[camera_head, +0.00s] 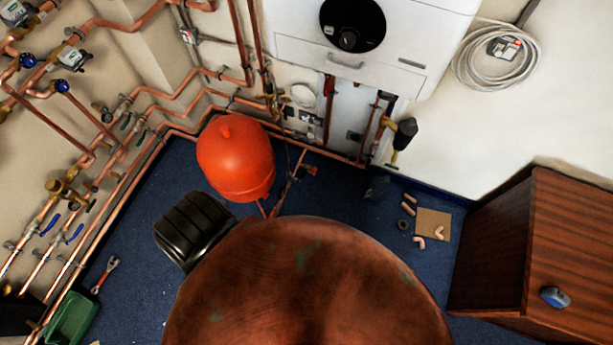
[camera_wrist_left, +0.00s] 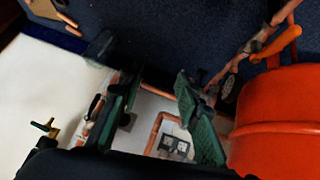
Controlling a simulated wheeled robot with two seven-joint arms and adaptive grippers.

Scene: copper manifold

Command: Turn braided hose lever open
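A thin pipe or hose with a small red lever (camera_head: 311,170) runs down beside the red vessel (camera_head: 236,158) in the head view. I cannot tell for sure whether this is the braided hose lever. My left gripper (camera_wrist_left: 155,92) shows in the left wrist view with two green-padded fingers spread apart and nothing between them. The orange lever lies to the right of the fingers, apart from them. My right gripper is not in view.
A large copper cylinder (camera_head: 310,290) fills the bottom middle of the head view. Copper pipes with blue-handled valves (camera_head: 70,225) line the left wall. A white boiler (camera_head: 400,45) hangs at the back. A wooden cabinet (camera_head: 500,245) stands right. Blue floor lies between them.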

